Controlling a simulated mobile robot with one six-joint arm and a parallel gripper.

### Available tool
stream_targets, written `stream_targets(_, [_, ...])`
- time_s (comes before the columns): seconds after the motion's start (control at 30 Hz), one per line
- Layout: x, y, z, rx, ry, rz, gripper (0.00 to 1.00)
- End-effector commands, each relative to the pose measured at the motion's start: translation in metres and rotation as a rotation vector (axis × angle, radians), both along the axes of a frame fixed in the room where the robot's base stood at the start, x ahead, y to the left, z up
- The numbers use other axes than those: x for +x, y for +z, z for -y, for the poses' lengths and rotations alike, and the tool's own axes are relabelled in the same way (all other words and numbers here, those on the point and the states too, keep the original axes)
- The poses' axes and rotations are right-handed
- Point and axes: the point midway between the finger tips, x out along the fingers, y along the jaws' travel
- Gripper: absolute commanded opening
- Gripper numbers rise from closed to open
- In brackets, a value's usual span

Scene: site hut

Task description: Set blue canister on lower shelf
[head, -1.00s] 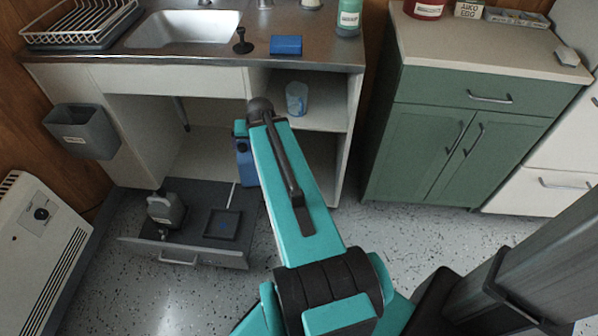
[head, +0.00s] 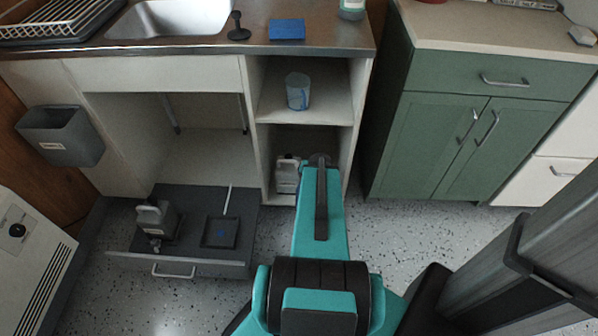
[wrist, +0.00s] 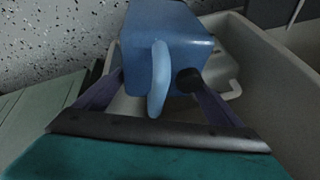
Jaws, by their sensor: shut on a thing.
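The blue canister (wrist: 180,40) is between the fingers of my gripper (wrist: 155,82) in the wrist view. The fingers are shut on it near its handle. In the head view my arm covers the canister and the gripper, at the front of the lower compartment of the open shelf unit. The lower shelf (head: 281,199) shows only in part beside my arm. I cannot tell whether the canister touches it.
A white jug (head: 287,176) stands in the lower compartment, left of my arm. A translucent cup (head: 298,92) stands on the upper shelf (head: 325,110). Green cupboard doors (head: 430,145) are at right.

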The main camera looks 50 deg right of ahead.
Motion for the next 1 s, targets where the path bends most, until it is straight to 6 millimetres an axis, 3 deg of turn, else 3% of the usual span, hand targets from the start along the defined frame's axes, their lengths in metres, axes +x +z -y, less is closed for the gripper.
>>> stream_targets(0.17, [-0.012, -0.012, 0.003, -0.001, -0.028, 0.001, 0.53])
stream_targets(0.6, [-0.007, -0.012, 0.000, -0.002, -0.018, 0.001, 0.53])
stream_targets(1.0, [0.002, -0.017, 0.011, -0.004, -0.015, 0.003, 0.53])
